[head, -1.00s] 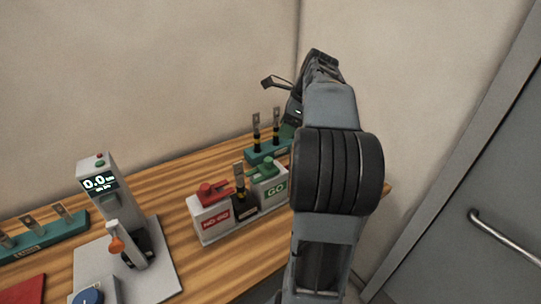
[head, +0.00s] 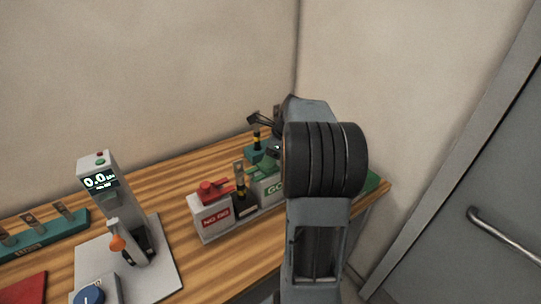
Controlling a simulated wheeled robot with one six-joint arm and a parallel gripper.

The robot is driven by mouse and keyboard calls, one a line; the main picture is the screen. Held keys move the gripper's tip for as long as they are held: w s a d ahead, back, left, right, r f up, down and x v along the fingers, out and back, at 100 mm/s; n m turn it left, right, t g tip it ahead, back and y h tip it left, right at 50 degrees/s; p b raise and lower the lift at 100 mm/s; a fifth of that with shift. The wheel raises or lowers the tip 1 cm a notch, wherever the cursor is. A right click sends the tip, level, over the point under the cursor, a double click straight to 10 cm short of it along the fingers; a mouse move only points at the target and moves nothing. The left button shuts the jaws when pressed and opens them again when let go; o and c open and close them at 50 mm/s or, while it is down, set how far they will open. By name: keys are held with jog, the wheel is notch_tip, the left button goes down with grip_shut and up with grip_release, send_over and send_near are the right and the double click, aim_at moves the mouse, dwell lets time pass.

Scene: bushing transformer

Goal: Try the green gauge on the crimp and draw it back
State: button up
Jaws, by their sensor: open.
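The green gauge (head: 265,169) lies on top of the block with the green GO label (head: 271,189); my arm hides part of that block. The crimped piece (head: 240,184), a flat metal lug above a black and yellow body, stands upright between the GO block and the NO GO block. The gauge's end is close beside it; whether they touch is too small to tell. My gripper (head: 266,122) is open, above and behind the GO block, near a teal rack. My arm hides most of it, and I see nothing held in it.
A red gauge (head: 213,188) lies on the NO GO block (head: 212,212). The teal rack (head: 256,155) behind holds another lug. A tester (head: 98,180) with a lit display and orange-tipped lever stands left, beside another lug rack (head: 42,236). Bare wood (head: 165,185) lies between.

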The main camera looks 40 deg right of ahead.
jog(key=shift+c, duration=0.4)
grip_shut()
